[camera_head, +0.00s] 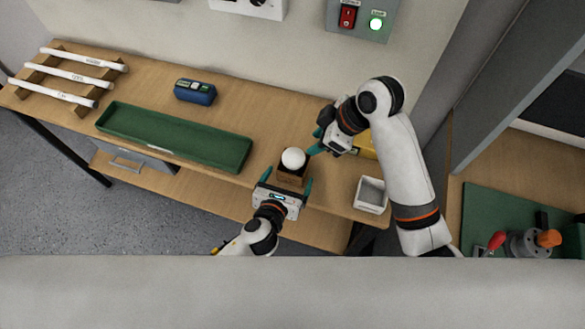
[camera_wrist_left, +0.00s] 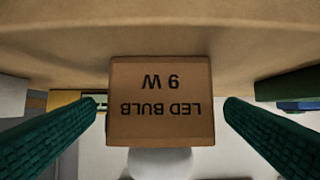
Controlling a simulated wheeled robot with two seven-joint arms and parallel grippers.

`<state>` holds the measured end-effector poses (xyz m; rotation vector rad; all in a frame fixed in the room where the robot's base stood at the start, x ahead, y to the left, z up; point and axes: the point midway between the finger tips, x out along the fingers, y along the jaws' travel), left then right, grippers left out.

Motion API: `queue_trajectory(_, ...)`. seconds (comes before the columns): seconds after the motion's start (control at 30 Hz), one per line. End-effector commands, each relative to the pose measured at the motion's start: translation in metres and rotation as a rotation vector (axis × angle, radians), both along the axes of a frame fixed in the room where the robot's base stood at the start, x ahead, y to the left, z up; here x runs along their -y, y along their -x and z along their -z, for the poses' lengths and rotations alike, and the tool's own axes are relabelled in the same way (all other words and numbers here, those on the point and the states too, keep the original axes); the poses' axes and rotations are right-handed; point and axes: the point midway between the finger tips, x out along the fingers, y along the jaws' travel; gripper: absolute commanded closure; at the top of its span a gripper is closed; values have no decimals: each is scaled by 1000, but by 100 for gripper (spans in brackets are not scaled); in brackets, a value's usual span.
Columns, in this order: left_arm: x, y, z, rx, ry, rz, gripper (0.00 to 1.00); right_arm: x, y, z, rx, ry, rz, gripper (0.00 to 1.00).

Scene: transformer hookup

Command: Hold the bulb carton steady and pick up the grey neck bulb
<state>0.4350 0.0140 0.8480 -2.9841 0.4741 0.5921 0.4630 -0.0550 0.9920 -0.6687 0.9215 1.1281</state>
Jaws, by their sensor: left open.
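The brown bulb carton (camera_head: 291,178) stands on the wooden workbench near its front edge. A white bulb globe (camera_head: 293,158) sticks out of its top; the neck is hidden, so I cannot tell its colour. In the left wrist view the carton (camera_wrist_left: 160,105) shows upside-down lettering "LED BULB 9 W", with the globe (camera_wrist_left: 160,163) below it. My left gripper (camera_head: 287,182) is open, a finger on each side of the carton, with small gaps visible in the wrist view. My right gripper (camera_head: 324,150) is just right of the globe, apart from it; its jaw opening is unclear.
A white open bin (camera_head: 371,195) stands right of the carton, and a yellow object (camera_head: 366,146) is partly behind my right arm. A long green tray (camera_head: 172,139), a blue device (camera_head: 195,91) and a rack of white tubes (camera_head: 70,77) lie to the left.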

Motion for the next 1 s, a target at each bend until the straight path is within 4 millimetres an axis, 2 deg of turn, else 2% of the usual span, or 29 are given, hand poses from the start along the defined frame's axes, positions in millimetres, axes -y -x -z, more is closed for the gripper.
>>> queue_trajectory(0.1, 6, -20, 8, 0, 1, -3, 7, 0, 0, 0, 0, 0, 0, 64)
queue_trajectory(0.3, 13, -40, 17, -1, 1, -3, 7, 0, 0, 0, 0, 0, 0, 64)
queue_trajectory(0.7, 15, -46, 21, -2, 1, -1, 7, 0, 0, 0, 0, 0, 0, 64)
queue_trajectory(0.77, 15, -46, 21, -2, 1, -1, 14, 0, 0, 0, 0, 0, 0, 64)
queue_trajectory(1.0, 15, -46, 21, -2, 1, -1, 53, 0, 0, 0, 0, 0, 0, 64)
